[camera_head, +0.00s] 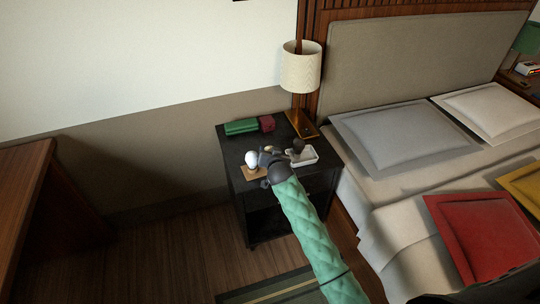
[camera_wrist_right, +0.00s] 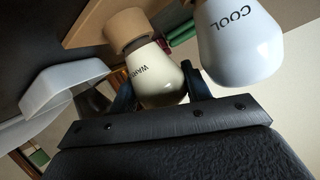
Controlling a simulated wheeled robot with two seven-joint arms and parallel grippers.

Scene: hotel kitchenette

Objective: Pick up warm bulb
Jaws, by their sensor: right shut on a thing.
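The warm bulb (camera_wrist_right: 152,76) is cream-coloured with "WARM" partly readable. In the right wrist view it sits between the two fingers of my right gripper (camera_wrist_right: 158,88), which is shut on it. Its neck end meets a round wooden holder (camera_wrist_right: 125,28); I cannot tell whether it is still seated there. The white bulb marked "COOL" (camera_wrist_right: 242,45) is close beside it. In the head view my right gripper (camera_head: 268,164) is over the nightstand, just right of the white cool bulb (camera_head: 252,158), and mostly hides the warm bulb. My left gripper is not in view.
The dark nightstand (camera_head: 232,150) also holds a wooden board (camera_head: 252,174), a white tray (camera_head: 302,158) with a dark item, a green item (camera_head: 241,127), a dark red box (camera_head: 267,123) and a lamp (camera_head: 301,72). The bed (camera_head: 395,200) is on the right.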

